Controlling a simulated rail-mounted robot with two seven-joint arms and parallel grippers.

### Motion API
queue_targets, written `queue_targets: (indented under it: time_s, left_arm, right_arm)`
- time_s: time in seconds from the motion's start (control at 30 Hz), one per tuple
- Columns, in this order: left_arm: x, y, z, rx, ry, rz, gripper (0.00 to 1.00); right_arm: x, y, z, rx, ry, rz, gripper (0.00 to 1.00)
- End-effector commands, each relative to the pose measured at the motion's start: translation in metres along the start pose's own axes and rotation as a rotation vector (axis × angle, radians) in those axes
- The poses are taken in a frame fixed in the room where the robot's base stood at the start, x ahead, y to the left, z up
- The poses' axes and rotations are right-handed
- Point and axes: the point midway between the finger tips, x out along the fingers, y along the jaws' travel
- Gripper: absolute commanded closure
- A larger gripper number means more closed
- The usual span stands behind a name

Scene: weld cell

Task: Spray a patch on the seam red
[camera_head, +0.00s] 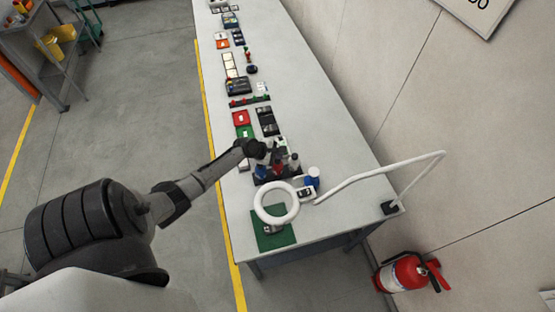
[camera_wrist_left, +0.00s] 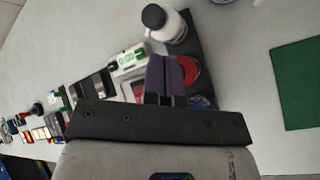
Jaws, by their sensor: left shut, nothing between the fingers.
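My left gripper (camera_head: 272,156) is over the dark rack (camera_head: 263,180) at the near part of the long bench. In the left wrist view its fingers (camera_wrist_left: 166,78) are together with nothing between them. A red can (camera_head: 278,169) stands in the rack; a round red top (camera_wrist_left: 190,70) shows beside and partly behind the fingers. A white bottle with a dark cap (camera_head: 295,161) stands close by; it also shows in the left wrist view (camera_wrist_left: 172,28). A green mat (camera_head: 262,237) bears a small grey piece (camera_head: 271,229), partly under the magnifier ring. I cannot make out a seam. My right gripper is out of view.
A white ring magnifier (camera_head: 257,205) on a bent arm (camera_head: 375,172) overhangs the mat. A blue-and-white jar (camera_head: 313,179) stands right of the rack. Several trays and tools line the bench (camera_head: 300,85) farther back. A red extinguisher (camera_head: 402,274) stands by the wall.

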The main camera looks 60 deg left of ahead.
Motion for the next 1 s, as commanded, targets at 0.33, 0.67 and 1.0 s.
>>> queue_targets:
  time_s: [0.33,0.67,1.0]
  left_arm:
    - [0.0,0.0,0.0,0.0,0.0,0.0,1.0]
    - [0.0037,-0.0025,-0.0028,-0.002,0.0,0.0,1.0]
    - [0.0059,-0.0039,-0.0043,0.0,0.0,0.001,1.0]
  right_arm:
    - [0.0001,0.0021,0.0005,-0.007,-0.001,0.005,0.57]
    - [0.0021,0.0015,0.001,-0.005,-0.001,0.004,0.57]
    - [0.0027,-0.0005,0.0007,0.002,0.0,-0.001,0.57]
